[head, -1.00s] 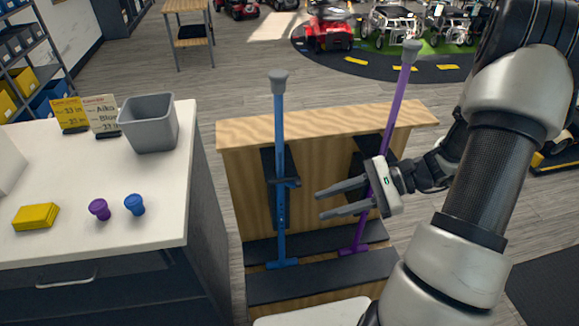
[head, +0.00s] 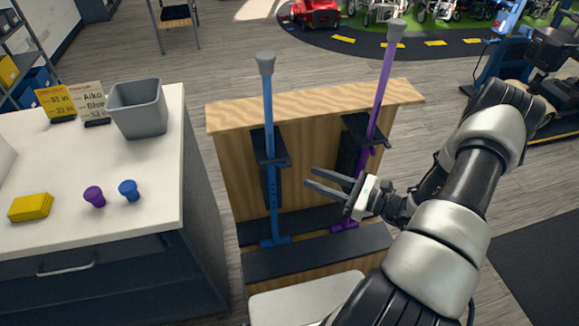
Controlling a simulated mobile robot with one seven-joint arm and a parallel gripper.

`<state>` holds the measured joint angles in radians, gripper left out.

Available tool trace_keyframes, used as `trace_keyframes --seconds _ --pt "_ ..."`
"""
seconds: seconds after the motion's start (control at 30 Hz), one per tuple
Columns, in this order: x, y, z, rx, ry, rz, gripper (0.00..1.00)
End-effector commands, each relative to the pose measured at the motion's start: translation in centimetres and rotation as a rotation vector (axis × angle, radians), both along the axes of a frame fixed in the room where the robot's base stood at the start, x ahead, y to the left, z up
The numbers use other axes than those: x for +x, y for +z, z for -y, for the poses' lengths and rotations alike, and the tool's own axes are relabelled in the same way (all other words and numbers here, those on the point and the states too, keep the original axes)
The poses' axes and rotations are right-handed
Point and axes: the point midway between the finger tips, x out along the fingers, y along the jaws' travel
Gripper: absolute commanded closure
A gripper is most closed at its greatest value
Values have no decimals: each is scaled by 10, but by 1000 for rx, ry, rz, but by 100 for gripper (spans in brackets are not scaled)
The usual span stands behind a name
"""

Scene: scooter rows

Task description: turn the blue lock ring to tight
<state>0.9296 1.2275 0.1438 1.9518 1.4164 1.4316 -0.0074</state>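A blue pole (head: 269,115) with a grey cap stands upright in the wooden rack, left of a purple pole (head: 382,85). A blue collar with a small side lever, which looks like the blue lock ring (head: 271,161), sits about halfway up the blue pole, in front of a dark bracket. My gripper (head: 311,179) is open and empty. Its two fingers point left toward the blue pole, a little right of and below the collar in the picture, apart from it. The gripper covers part of the purple pole. Any tightness marks on the ring are too small to read.
A white counter (head: 150,205) at left carries a grey bin (head: 138,108), purple (head: 94,196) and blue (head: 129,190) knobs, a yellow block (head: 31,207) and sign cards. The wooden rack (head: 228,150) has dark lower rails. Open floor lies behind it.

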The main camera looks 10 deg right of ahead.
Motion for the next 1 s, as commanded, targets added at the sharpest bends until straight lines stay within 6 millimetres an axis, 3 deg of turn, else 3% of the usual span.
trace_keyframes --seconds 0.2,0.4,0.87,1.0 --pt "31 1 -37 2 4 1 69" --pt "51 1 -59 1 3 1 69" --pt "60 0 -68 0 1 0 69" --pt "59 0 -68 0 1 0 92"
